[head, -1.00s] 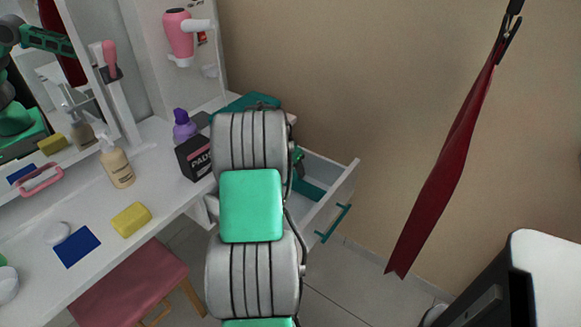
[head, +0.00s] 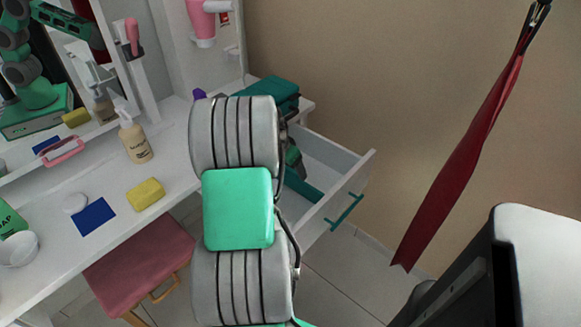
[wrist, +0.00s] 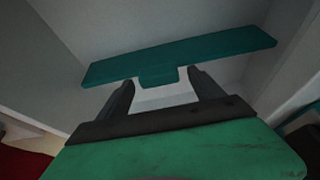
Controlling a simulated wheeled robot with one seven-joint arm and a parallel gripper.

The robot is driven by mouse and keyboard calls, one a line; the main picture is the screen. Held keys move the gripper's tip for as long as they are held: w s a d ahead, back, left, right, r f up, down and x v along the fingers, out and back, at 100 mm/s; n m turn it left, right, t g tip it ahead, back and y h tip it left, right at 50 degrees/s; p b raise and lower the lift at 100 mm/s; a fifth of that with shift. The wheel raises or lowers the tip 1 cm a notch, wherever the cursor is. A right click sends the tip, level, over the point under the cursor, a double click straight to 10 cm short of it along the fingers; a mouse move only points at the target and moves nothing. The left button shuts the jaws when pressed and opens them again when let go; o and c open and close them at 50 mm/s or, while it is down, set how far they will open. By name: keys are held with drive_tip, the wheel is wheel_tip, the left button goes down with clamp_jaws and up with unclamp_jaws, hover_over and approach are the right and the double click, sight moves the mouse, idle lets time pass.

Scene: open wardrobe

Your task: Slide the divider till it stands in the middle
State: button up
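The teal divider (head: 303,188) stands inside the open white drawer (head: 348,168), partly hidden behind my arm in the head view. In the wrist view the divider (wrist: 195,52) runs across the drawer, with a small tab (wrist: 158,78) on its near side. My gripper (wrist: 161,80) is open, its two dark fingers pointing at the divider. The fingertips lie on either side of the tab, close to it; I cannot tell whether they touch. In the head view my arm hides most of the gripper.
The drawer has a teal handle (head: 344,210) on its front. A white tabletop (head: 165,165) holds a yellow sponge (head: 146,194), a soap bottle (head: 135,140) and a blue card (head: 93,216). A pink stool (head: 140,262) stands below. A red cloth (head: 462,150) hangs at right.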

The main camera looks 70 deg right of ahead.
drive_tip(key=p+v, duration=0.1)
drive_tip(key=v, duration=0.6)
drive_tip(key=shift+a+r, duration=0.2)
drive_tip(key=shift+r, duration=0.15)
drive_tip(key=shift+w, duration=0.1)
drive_tip(key=w+a+r+n+t+p, duration=0.1)
drive_tip(key=w+a+r+n+p, duration=0.3)
drive_tip(key=a, duration=0.4)
drive_tip(key=w+a+r+n+t+y+p, duration=0.1)
drive_tip(key=w+a+r+n+p, duration=0.15)
drive_tip(key=w+a+r, duration=0.5)
drive_tip(key=w+a+r+n+t+p, duration=0.25)
drive_tip(key=w+a+n, duration=0.2)
drive_tip(key=a, duration=0.55)
drive_tip(key=s+a+r+n+y+p, duration=0.1)
drive_tip(key=a+n, duration=0.4)
drive_tip(key=a, duration=0.6)
drive_tip(key=s+a+r+n+y+p, duration=0.2)
drive_tip(key=s+a+r+n+p, duration=0.1)
drive_tip(key=a, duration=0.9)
drive_tip(key=r+n+p, duration=0.1)
drive_tip(key=n+p, duration=0.1)
drive_tip(key=shift+s+a+r+n, duration=0.25)
drive_tip(key=shift+s+r+n, duration=0.05)
drive_tip(key=shift+s+n, duration=0.1)
